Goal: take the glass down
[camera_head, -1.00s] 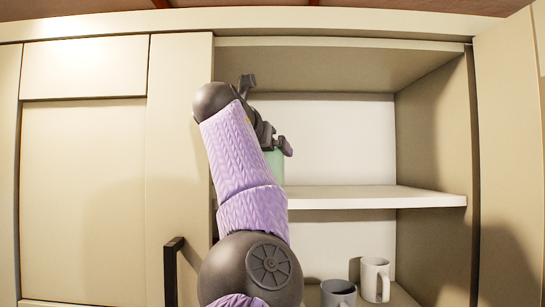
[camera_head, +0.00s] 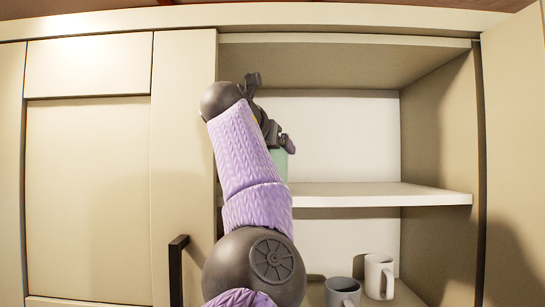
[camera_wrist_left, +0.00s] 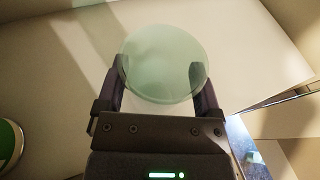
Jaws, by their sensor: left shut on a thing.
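The glass is a pale green, see-through one. In the head view the glass (camera_head: 281,164) shows only partly behind my left gripper (camera_head: 283,140), above the middle shelf of the open cupboard. In the left wrist view the round glass (camera_wrist_left: 160,50) sits between the two fingers of my left gripper (camera_wrist_left: 160,72), which is shut on it. My forearm hides much of the glass and the left part of the shelf in the head view, so I cannot tell whether its base touches the shelf. My right gripper is not in view.
The white middle shelf (camera_head: 400,196) is bare on its right side. Below it stand a grey mug (camera_head: 342,292) and a white mug (camera_head: 378,276). An open door (camera_head: 515,150) is at the right. A green and white round thing (camera_wrist_left: 8,150) shows in the left wrist view.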

